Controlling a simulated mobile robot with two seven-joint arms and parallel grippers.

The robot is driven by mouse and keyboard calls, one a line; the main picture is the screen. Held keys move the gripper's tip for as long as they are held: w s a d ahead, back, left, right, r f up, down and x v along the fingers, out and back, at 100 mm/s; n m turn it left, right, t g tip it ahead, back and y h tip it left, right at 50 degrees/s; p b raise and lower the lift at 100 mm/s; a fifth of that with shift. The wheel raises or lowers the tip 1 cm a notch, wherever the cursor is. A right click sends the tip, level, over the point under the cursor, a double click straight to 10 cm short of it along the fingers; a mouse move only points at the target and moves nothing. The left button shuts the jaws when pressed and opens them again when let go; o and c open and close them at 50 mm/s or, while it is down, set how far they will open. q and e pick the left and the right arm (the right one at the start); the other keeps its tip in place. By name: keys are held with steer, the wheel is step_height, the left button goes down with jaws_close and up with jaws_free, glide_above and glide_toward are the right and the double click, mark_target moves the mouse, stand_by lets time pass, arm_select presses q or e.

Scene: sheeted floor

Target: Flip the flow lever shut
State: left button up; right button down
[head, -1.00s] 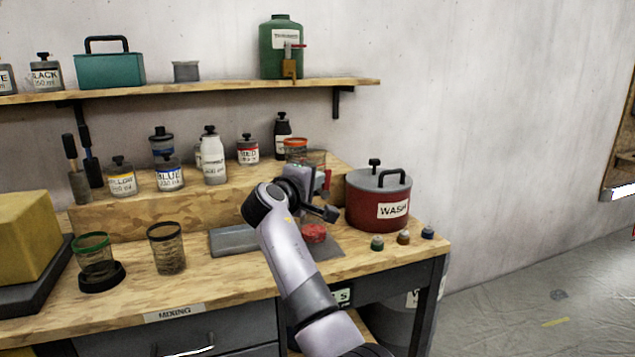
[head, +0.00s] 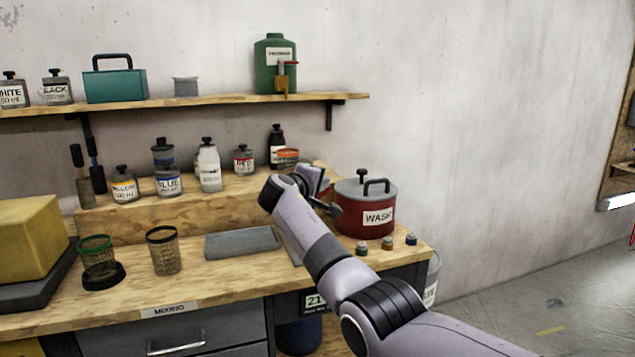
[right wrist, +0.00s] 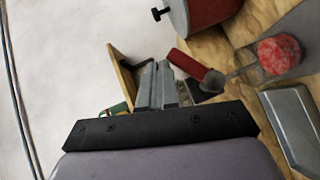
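A green jug (head: 263,74) with a white label stands on the wall shelf in the head view. A brown tap (head: 282,85) is on its front, with a small red lever (head: 290,63) lying roughly level at its top. My right gripper (head: 331,210) is over the bench, below the shelf and apart from the tap. In the right wrist view its fingers (right wrist: 159,86) lie side by side, with nothing seen between them. A sliver of the jug (right wrist: 117,108) shows there behind the shelf; the lever is not visible. My left gripper is out of view.
A red WASH pot (head: 352,218) stands just right of my right gripper. Several bottles and jars line the bench's raised step (head: 225,196). The shelf (head: 205,104) also holds a teal box (head: 115,87). The wall right of the jug is clear.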

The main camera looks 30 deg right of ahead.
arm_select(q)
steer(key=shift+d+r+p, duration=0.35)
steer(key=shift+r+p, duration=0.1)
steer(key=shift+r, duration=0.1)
arm_select(e)
steer(key=shift+s+d+f+m+y, duration=0.1)
steer(key=shift+d+f+m+y, duration=0.05)
steer(key=shift+d+f, duration=0.35)
steer(key=shift+s+d+f+m+y, duration=0.15)
steer(key=shift+d+f, duration=0.15)
steer(key=shift+d, duration=0.3)
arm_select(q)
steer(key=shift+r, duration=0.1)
arm_select(e)
steer(key=shift+r, duration=0.1)
stand_by(0.6)
